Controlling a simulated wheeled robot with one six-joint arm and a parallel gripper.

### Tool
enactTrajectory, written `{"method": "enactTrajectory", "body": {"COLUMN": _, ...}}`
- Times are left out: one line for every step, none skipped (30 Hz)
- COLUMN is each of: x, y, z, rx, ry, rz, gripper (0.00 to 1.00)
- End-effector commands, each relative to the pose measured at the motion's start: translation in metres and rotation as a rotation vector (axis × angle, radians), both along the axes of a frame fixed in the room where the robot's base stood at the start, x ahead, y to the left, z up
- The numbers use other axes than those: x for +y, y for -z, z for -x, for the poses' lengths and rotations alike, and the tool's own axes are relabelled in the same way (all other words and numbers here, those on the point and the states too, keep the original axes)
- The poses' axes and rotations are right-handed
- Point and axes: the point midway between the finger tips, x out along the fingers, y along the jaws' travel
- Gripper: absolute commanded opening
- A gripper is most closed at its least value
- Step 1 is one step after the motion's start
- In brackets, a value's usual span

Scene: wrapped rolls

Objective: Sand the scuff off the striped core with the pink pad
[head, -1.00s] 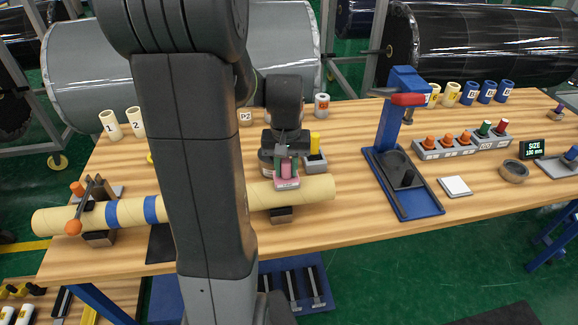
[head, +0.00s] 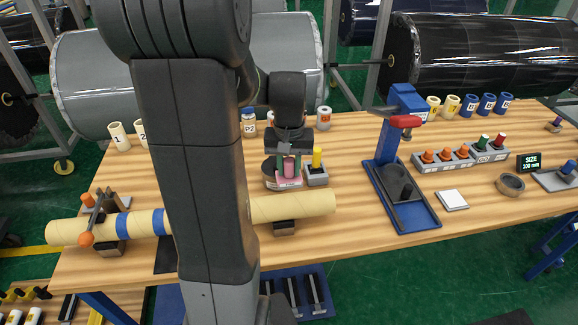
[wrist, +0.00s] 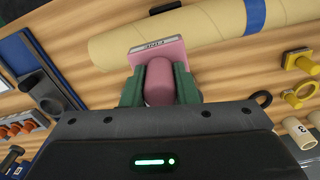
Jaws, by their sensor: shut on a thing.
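The striped core (head: 292,207) is a long tan tube with blue bands, lying across supports along the front of the table; my arm hides its middle. It also shows in the wrist view (wrist: 205,30). My gripper (head: 289,168) is shut on the pink pad's knob. The pink pad (head: 287,184) also shows in the wrist view (wrist: 155,50), between the green fingers, with a pale labelled edge. In the head view the pad is just behind the core, near its right part; I cannot tell whether they touch. No scuff can be made out.
A clamp with an orange knob (head: 86,239) holds the core's left end. A grey block with a yellow peg (head: 317,172) stands right of the pad. A blue press (head: 402,190) stands further right, beside a white tile (head: 452,200).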

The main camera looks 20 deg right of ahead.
Motion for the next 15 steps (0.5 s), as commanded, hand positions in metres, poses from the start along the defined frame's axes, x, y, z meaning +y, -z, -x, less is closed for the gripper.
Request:
{"method": "enactTrajectory", "body": {"x": 0.000, "y": 0.000, "z": 0.000, "rx": 0.000, "ry": 0.000, "rz": 0.000, "gripper": 0.08}}
{"method": "enactTrajectory", "body": {"x": 0.000, "y": 0.000, "z": 0.000, "rx": 0.000, "ry": 0.000, "rz": 0.000, "gripper": 0.08}}
{"method": "enactTrajectory", "body": {"x": 0.000, "y": 0.000, "z": 0.000, "rx": 0.000, "ry": 0.000, "rz": 0.000, "gripper": 0.08}}
{"method": "enactTrajectory", "body": {"x": 0.000, "y": -0.001, "z": 0.000, "rx": 0.000, "ry": 0.000, "rz": 0.000, "gripper": 0.08}}
{"method": "enactTrajectory", "body": {"x": 0.000, "y": -0.002, "z": 0.000, "rx": -0.001, "ry": 0.000, "rz": 0.000, "gripper": 0.08}}
{"method": "enactTrajectory", "body": {"x": 0.000, "y": -0.005, "z": 0.000, "rx": -0.001, "ry": 0.000, "rz": 0.000, "gripper": 0.08}}
{"method": "enactTrajectory", "body": {"x": 0.000, "y": -0.007, "z": 0.000, "rx": -0.001, "ry": 0.000, "rz": 0.000, "gripper": 0.08}}
{"method": "enactTrajectory", "body": {"x": 0.000, "y": -0.009, "z": 0.000, "rx": -0.001, "ry": 0.000, "rz": 0.000, "gripper": 0.08}}
{"method": "enactTrajectory", "body": {"x": 0.000, "y": -0.013, "z": 0.000, "rx": -0.002, "ry": 0.000, "rz": 0.001, "gripper": 0.08}}
{"method": "enactTrajectory", "body": {"x": 0.000, "y": -0.017, "z": 0.000, "rx": -0.002, "ry": 0.000, "rz": 0.001, "gripper": 0.08}}
{"method": "enactTrajectory", "body": {"x": 0.000, "y": -0.020, "z": 0.000, "rx": -0.002, "ry": 0.000, "rz": 0.001, "gripper": 0.08}}
{"method": "enactTrajectory", "body": {"x": 0.000, "y": -0.021, "z": 0.000, "rx": -0.003, "ry": 0.000, "rz": 0.001, "gripper": 0.08}}
{"method": "enactTrajectory", "body": {"x": 0.000, "y": -0.023, "z": -0.001, "rx": -0.003, "ry": 0.000, "rz": 0.001, "gripper": 0.08}}
{"method": "enactTrajectory", "body": {"x": 0.000, "y": -0.025, "z": -0.001, "rx": -0.003, "ry": 0.000, "rz": 0.001, "gripper": 0.08}}
{"method": "enactTrajectory", "body": {"x": 0.000, "y": -0.028, "z": 0.000, "rx": -0.002, "ry": 0.000, "rz": 0.001, "gripper": 0.08}}
